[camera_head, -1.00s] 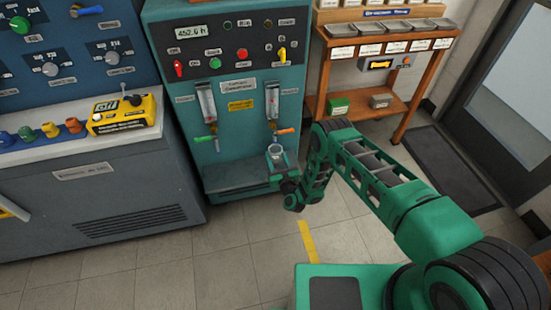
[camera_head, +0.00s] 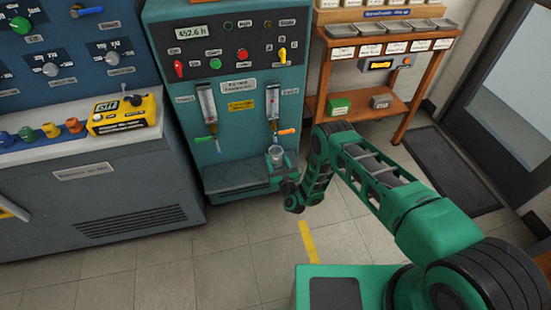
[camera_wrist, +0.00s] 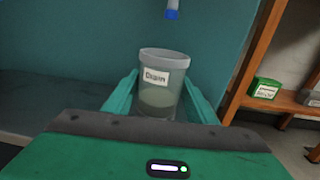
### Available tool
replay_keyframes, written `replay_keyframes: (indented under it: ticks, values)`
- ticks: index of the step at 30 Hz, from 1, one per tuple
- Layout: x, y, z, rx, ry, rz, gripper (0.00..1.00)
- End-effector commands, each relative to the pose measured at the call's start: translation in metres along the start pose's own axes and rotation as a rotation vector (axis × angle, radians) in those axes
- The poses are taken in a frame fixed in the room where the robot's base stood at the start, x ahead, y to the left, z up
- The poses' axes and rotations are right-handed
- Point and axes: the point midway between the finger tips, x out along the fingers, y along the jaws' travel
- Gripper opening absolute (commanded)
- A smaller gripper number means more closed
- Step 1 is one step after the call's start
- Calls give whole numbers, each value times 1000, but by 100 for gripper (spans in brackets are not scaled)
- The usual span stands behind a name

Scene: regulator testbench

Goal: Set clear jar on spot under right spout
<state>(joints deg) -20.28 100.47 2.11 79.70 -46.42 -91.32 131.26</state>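The clear jar (camera_head: 277,157) is a see-through cup with a grey rim, a white label and greyish contents. In the wrist view the jar (camera_wrist: 160,95) stands upright between the two green fingers of my gripper (camera_wrist: 160,100), which press against its sides. The right spout's blue tip (camera_wrist: 172,14) is above the jar and appears slightly beyond it. In the head view the jar is below the right flow tube (camera_head: 273,105), at the right end of the teal bench's ledge (camera_head: 232,184). Its base is hidden, so I cannot tell whether it touches the ledge.
The left flow tube (camera_head: 207,105) hangs over the ledge's clear left part. An orange-handled valve (camera_head: 286,131) sits beside the right spout. A wooden shelf (camera_head: 358,104) with a green box (camera_head: 339,106) stands to the right. The floor in front is open.

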Motion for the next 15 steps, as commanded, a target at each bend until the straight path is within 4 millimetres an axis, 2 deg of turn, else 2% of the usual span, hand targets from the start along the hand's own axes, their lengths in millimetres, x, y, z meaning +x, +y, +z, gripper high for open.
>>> replay_keyframes:
  ticks: [2, 11, 15]
  values:
    - [0, 0, 0, 0, 0, 0, 68]
    - [-1, 1, 0, 0, 1, 1, 68]
    - [-12, 2, -1, -2, 2, 4, 68]
